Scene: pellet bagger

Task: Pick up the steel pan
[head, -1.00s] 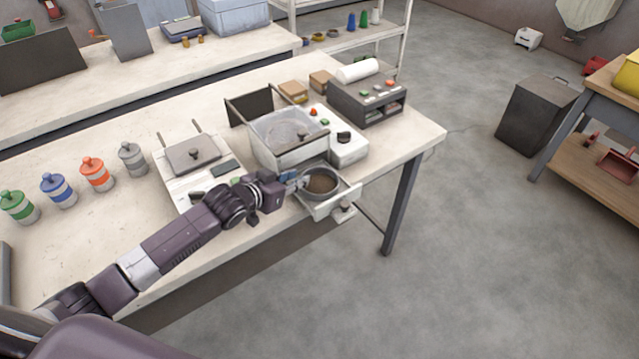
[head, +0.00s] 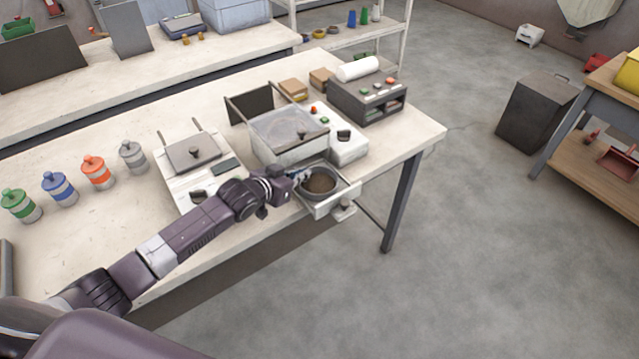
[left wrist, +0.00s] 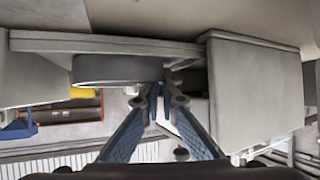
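The steel pan (head: 320,184) is a round grey pan with brown material in it. It sits in the pulled-out white drawer (head: 345,194) below the clear-lidded machine. In the left wrist view the pan (left wrist: 118,69) is a dark grey band left of the fingertips. My left gripper (head: 299,178) is at the pan's left side, very close to the rim; contact cannot be told. My right gripper is in neither view.
The clear-lidded machine (head: 285,148) stands right behind the drawer. A white device with a grey plate (head: 195,152) stands to the left. Several coloured canisters (head: 97,172) line the bench's left. Floor is free right of the bench.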

